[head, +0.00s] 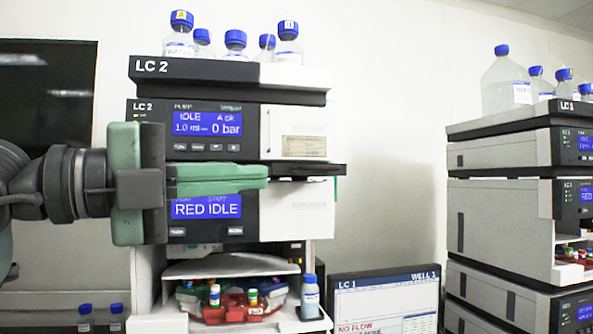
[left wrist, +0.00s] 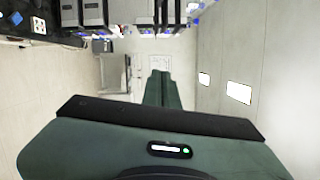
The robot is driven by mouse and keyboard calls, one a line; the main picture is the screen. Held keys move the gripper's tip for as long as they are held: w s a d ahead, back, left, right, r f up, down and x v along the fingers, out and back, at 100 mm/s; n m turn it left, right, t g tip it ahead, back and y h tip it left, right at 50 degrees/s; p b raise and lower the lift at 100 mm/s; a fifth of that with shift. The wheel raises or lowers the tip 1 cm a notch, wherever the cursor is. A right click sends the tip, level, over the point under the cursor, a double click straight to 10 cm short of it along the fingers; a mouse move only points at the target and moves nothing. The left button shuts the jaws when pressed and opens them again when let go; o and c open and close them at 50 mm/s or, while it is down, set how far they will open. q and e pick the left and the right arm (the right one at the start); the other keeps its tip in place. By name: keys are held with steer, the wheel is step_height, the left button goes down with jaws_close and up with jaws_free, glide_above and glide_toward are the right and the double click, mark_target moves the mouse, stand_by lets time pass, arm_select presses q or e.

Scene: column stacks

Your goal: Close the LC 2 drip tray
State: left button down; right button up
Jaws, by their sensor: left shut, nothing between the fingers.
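The LC 2 stack (head: 296,215) stands in the middle of the head view. A thin dark ledge (head: 318,170), which looks like the LC 2 drip tray, lies between the upper display module and the lower one. It sticks out slightly past the right edge of the stack, and a small green strip hangs by that end. My left gripper (head: 266,177) comes in from the left across the stack front, with its green fingers shut and empty. The fingers hide part of the ledge; contact cannot be told. The shut fingers also show in the left wrist view (left wrist: 160,78). My right gripper is not in view.
Blue-capped bottles (head: 235,42) stand on top of LC 2. Below, an open bay holds vials in a red rack (head: 240,310), beside a small bottle (head: 310,297). A monitor (head: 385,303) stands at lower right. The LC 1 stack (head: 500,215) is at far right.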

mark_target(312, 169)
arm_select(q)
steer(key=w+d+p, duration=0.1)
steer(key=w+d, duration=0.1)
steer(key=w+d+p, duration=0.2)
steer(key=w+d, duration=0.1)
steer(key=w+d+r+p, duration=0.1)
steer(key=w+d+p, duration=0.1)
steer(key=w, duration=0.1)
steer(key=shift+w+d+r, duration=0.1)
steer(key=shift+w+d, duration=0.05)
steer(key=shift+d, duration=0.05)
steer(key=shift+w+a, duration=0.2)
steer(key=shift+w, duration=0.25)
